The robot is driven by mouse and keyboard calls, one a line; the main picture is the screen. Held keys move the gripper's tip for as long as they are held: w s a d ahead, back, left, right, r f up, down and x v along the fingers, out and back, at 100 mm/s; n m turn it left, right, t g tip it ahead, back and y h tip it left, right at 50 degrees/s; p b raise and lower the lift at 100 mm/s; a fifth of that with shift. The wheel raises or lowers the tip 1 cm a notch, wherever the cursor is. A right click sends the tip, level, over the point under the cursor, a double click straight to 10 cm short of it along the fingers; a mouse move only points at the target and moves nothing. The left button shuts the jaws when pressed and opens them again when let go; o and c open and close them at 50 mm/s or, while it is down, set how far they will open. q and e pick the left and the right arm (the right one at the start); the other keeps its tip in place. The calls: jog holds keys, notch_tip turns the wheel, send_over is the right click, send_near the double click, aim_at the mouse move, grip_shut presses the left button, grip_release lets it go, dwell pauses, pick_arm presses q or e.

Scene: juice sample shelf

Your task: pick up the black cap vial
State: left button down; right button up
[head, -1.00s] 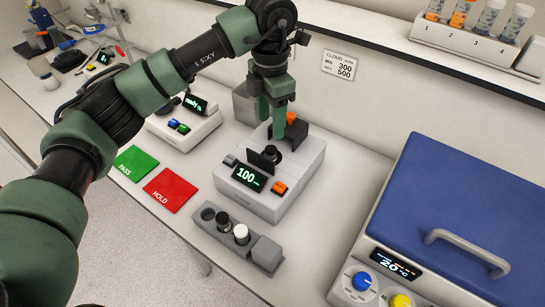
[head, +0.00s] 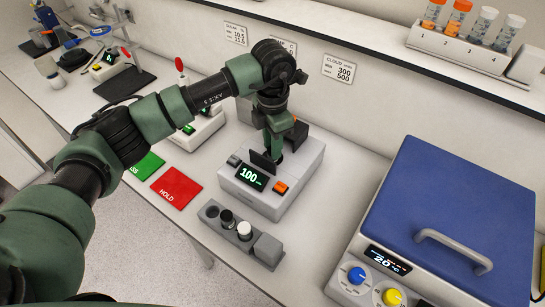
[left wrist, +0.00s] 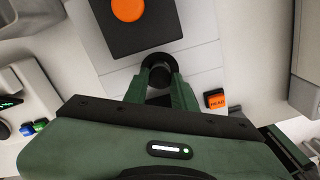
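In the head view my left gripper (head: 274,156) hides the cap. A second dark-capped vial (head: 227,217) stands in the grey rack (head: 267,250) in front. My right gripper is not in view.
A white-capped vial (head: 244,230) stands in the rack. Red HOLD (head: 177,188) and green PASS (head: 147,165) mats lie left. A blue-lidded box (head: 450,200) stands right. A sample shelf (head: 465,50) is above.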

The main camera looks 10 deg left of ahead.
pick_arm(q)
jog(key=shift+r, duration=0.1)
dwell(0.3)
jog(key=shift+w+r+b, duration=0.1)
jog(key=shift+r+b, duration=0.2)
jog(key=shift+r, duration=0.25)
notch_tip(320, 180, up, 19)
jog(key=b, duration=0.3)
jog(key=shift+f+b, duration=0.15)
jog(key=shift+b, duration=0.2)
jog(key=shift+f, duration=0.1)
